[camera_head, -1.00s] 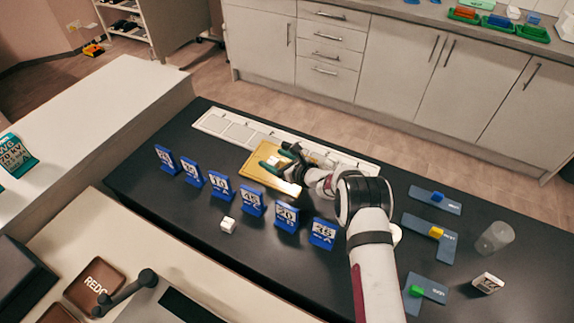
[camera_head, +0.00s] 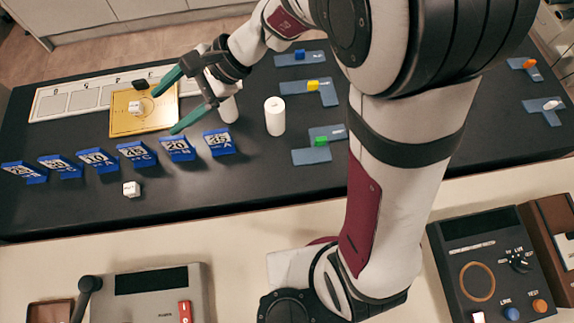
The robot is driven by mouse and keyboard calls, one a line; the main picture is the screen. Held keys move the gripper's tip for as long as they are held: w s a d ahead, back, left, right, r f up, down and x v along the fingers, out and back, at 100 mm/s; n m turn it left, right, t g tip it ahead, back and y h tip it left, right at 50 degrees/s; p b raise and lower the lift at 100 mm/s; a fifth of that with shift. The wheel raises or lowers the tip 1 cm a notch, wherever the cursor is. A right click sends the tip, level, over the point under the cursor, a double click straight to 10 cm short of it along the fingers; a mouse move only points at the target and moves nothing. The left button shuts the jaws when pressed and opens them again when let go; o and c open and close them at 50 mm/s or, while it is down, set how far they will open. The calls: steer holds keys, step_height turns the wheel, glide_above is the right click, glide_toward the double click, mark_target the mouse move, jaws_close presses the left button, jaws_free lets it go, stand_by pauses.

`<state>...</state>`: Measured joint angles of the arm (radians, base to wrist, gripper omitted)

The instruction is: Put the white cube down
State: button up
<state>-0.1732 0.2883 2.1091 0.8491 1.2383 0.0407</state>
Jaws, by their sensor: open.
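One white cube (camera_head: 136,107) with dark marks rests on the gold plate (camera_head: 118,128) at the left of the black table. A second white cube (camera_head: 131,189) sits on the table in front of the blue number stands. I cannot tell from the pictures which of the two the task means. My gripper (camera_head: 164,111) has two teal fingers spread wide apart, with nothing between them. Its fingertips are just right of the cube on the plate and apart from it in the picture. Their height above the plate is hard to judge.
Blue number stands (camera_head: 137,153) form a row in front of the plate. A white cylinder (camera_head: 275,116) stands right of my gripper, and another (camera_head: 228,109) is partly beneath it. Blue mats with coloured blocks lie further right. The table front left is clear.

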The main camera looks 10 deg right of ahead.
steer(key=s+d+n+h, duration=0.6)
steer(key=s+d+h, duration=0.3)
steer(key=s+d, duration=0.9)
steer(key=shift+s+d+f, duration=0.15)
steer(key=shift+d+f, duration=0.05)
steer(key=shift+d, duration=1.05)
steer(key=shift+c, duration=0.3)
